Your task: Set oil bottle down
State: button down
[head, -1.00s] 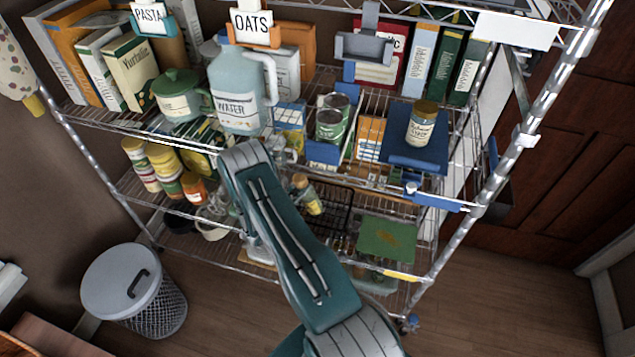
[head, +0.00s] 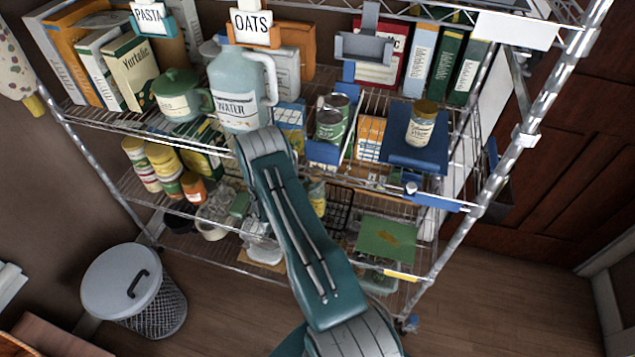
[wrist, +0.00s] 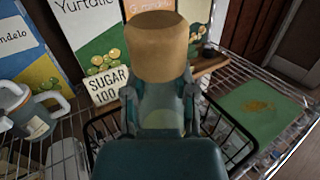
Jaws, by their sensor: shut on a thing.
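The oil bottle (wrist: 158,45), with a wide tan cap and a greenish see-through body, stands in my gripper (wrist: 160,105) in the wrist view. The fingers are shut on its body, one on each side. The bottle is in front of a black wire basket (wrist: 237,140); I cannot tell whether its base touches anything. In the head view my own arm hides the gripper, and a yellowish bottle part (head: 317,197) shows just right of the arm, likely the same bottle.
A green mat (wrist: 258,108) lies on the wire shelf right of the basket, also in the head view (head: 385,240). A SUGAR card (wrist: 108,85) stands behind. The WATER jug (head: 238,90) stands on the shelf above.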

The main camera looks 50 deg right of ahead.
jog(key=shift+d+r, duration=0.15)
jog(key=shift+d, duration=0.2)
jog(key=shift+f+y, duration=0.2)
jog(key=shift+y, duration=0.1)
jog(key=shift+f, duration=0.65)
jog(key=shift+c, duration=2.1)
grip_release()
jog(key=shift+f, duration=0.1)
jog(key=a, duration=1.2)
jog(key=shift+w, duration=0.2)
